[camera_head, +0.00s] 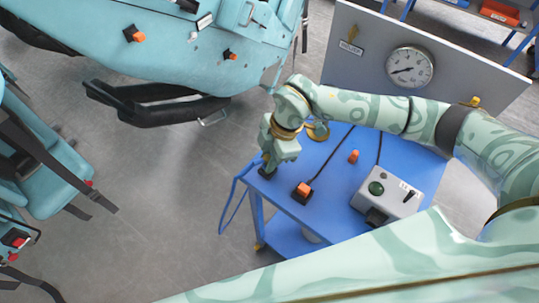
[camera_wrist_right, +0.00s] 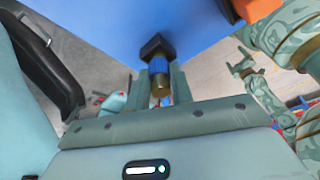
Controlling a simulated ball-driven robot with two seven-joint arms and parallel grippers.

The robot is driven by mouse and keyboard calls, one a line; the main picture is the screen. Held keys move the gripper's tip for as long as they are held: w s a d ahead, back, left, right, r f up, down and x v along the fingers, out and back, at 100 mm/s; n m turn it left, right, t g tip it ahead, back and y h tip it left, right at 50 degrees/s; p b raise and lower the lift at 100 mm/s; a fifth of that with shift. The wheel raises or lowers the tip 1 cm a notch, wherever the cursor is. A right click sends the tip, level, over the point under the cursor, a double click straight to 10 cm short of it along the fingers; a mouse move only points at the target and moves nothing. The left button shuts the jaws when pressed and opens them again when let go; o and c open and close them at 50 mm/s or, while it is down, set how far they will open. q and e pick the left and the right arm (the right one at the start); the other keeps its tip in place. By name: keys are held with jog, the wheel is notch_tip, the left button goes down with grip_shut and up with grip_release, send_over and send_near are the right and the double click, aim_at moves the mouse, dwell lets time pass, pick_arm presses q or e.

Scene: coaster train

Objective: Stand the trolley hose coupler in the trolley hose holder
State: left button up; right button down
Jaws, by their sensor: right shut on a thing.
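My right gripper (camera_head: 267,168) is at the near left corner of the blue trolley top (camera_head: 330,190), pointing down. In the right wrist view it is shut on the trolley hose coupler (camera_wrist_right: 160,84), a short piece with a blue band and a brass end, between its two fingers. The trolley hose holder (camera_wrist_right: 156,46), a black block on the blue top, lies straight beyond the coupler's far end. I cannot tell whether the coupler is seated in it. In the head view the gripper mostly hides both. What seems my left gripper (camera_wrist_right: 241,62) shows small in the right wrist view.
A black block with an orange plug (camera_head: 303,189) and cable stands close right of the gripper. A small orange piece (camera_head: 354,156) and a grey control box (camera_head: 386,193) are further right. A gauge panel (camera_head: 410,68) stands behind. A teal coaster car (camera_head: 180,50) is at upper left.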

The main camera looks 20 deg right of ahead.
jog(key=c, duration=1.1)
grip_release()
jog(key=shift+c, duration=0.2)
jog(key=p+v, duration=0.1)
jog(key=v, duration=1.5)
jog(key=shift+r+p, duration=0.15)
jog(key=shift+p, duration=0.25)
